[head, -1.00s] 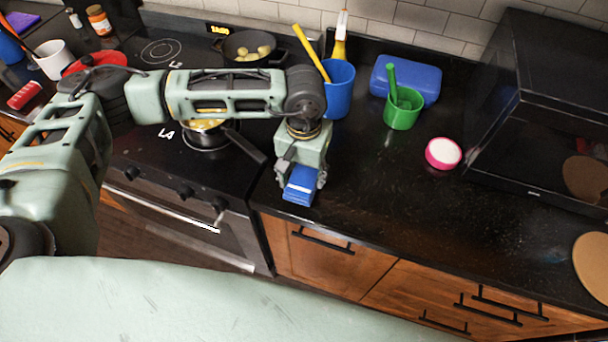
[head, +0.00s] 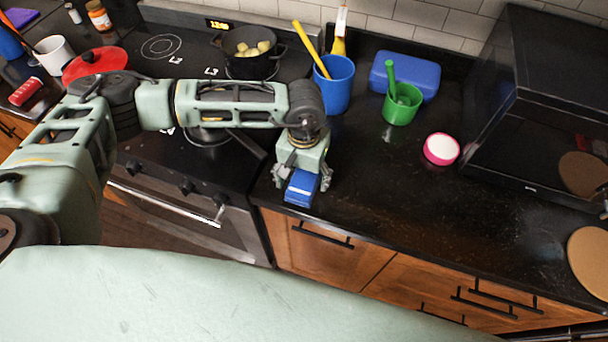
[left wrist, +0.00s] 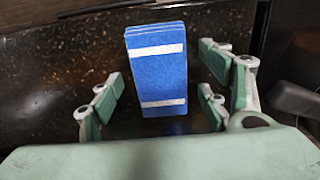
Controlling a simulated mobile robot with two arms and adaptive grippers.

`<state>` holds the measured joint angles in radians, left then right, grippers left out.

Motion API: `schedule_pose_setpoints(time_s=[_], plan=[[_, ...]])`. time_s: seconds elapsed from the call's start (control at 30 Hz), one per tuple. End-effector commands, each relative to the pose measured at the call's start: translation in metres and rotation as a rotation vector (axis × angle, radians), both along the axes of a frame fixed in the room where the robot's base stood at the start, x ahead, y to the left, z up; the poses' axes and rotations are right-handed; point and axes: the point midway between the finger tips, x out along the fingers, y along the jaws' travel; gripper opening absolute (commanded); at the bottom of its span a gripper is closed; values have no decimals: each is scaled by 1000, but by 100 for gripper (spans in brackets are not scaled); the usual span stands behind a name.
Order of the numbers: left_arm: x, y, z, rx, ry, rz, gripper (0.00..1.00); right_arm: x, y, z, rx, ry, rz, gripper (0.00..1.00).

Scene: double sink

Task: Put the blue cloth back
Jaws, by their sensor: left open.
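The blue cloth (head: 301,188), folded into a thick rectangle with white stripes, is at the front edge of the dark counter, right of the stove. It also shows in the left wrist view (left wrist: 158,75). My left gripper (head: 303,180) is open, with its fingers on both sides of the cloth. In the left wrist view the open fingers (left wrist: 160,98) show a gap to the cloth on each side. The cloth's underside is hidden. My right gripper cannot be made out.
Behind the gripper stand a blue cup (head: 335,85) with a yellow-handled tool, a green cup (head: 401,107) and a blue box (head: 407,75). A pink-and-white round item (head: 441,149) lies to the right. The stove (head: 165,160) is left. The counter's front right is mostly clear.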

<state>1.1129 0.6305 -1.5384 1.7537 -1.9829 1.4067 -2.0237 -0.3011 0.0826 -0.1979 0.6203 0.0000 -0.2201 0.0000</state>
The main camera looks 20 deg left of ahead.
Motion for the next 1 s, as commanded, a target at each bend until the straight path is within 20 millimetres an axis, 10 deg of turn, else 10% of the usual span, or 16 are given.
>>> schedule_pose_setpoints(time_s=[0.33, 1.0], plan=[[1, 0, 8, -1, -4, 0, 70, 1, 1, -2, 1, -1, 1, 0], [0, 0, 120, 0, -1, -1, 70, 1, 6, -47, 7, -1, 2, 0]])
